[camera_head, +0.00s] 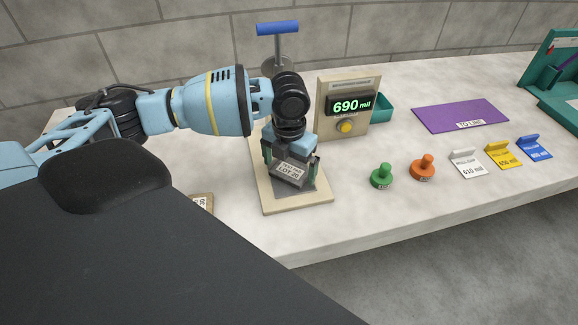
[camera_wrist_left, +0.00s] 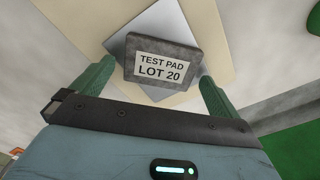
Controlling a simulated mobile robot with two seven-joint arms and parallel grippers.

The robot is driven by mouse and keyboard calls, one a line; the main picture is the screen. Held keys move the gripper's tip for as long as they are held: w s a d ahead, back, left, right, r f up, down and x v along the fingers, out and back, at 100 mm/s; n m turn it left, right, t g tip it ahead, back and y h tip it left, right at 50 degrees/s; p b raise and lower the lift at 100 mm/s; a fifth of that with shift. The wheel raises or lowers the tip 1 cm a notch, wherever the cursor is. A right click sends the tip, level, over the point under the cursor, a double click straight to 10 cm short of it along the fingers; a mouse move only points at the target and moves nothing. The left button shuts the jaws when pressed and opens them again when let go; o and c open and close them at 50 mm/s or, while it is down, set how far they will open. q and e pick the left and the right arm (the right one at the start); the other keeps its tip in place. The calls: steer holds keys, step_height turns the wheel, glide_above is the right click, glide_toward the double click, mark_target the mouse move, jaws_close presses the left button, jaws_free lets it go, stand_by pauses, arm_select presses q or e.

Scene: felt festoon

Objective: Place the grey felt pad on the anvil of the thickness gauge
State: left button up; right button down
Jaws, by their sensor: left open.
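In the left wrist view the pad (camera_wrist_left: 163,62) covers the middle of the plate (camera_wrist_left: 182,22), whose corners stick out. My left gripper (camera_head: 291,160) is open, pointing down, with its green fingers on either side of the pad; gaps show beside the pad in the wrist view. Whether the pad's underside rests fully on the plate is hard to see. My right gripper is not in view.
The gauge's beige base (camera_head: 300,205) and its display panel (camera_head: 350,104), reading 690 mil, stand by my left arm; a blue handle (camera_head: 277,28) rises behind. Green (camera_head: 382,175) and orange (camera_head: 423,167) stamps, several cards and a purple mat (camera_head: 460,117) lie right.

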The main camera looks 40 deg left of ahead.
mark_target(289, 172)
arm_select(q)
step_height(289, 172, up, 11)
steer(key=shift+r+p, duration=0.15)
steer(key=shift+p, duration=0.2)
stand_by(1.1)
